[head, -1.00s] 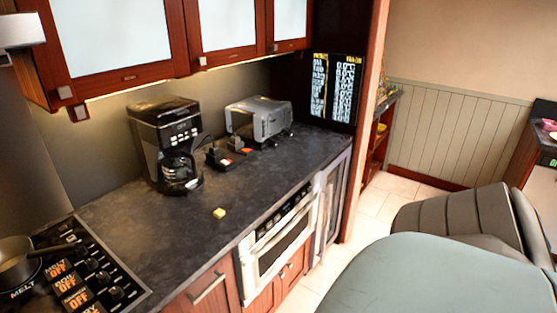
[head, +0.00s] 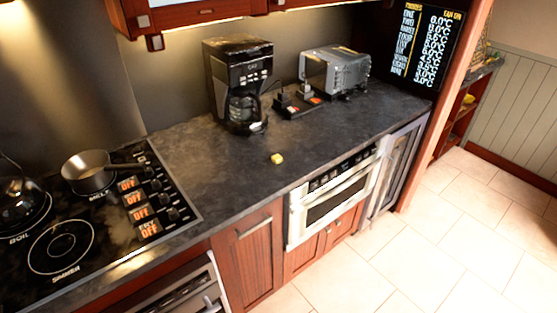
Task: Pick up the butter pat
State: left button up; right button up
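The butter pat (head: 277,159) is a small yellow block in the head view. It lies on the dark stone counter (head: 225,178), in front of the coffee maker and behind the counter's front edge. Nothing touches it. Neither of my grippers shows in the head view.
A black coffee maker (head: 237,85) and a silver toaster oven (head: 336,70) stand at the back of the counter. A stove (head: 60,247) with a pan (head: 88,170) is at left. A microwave drawer (head: 332,200) is shut below the counter. Tiled floor (head: 390,265) in front is free.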

aim_at(277, 159)
jog(key=i+l, duration=0.35)
jog(key=i+l+u, duration=0.35)
jog(key=l, duration=0.25)
jog(key=i+l+u, duration=0.2)
jog(key=l, duration=0.15)
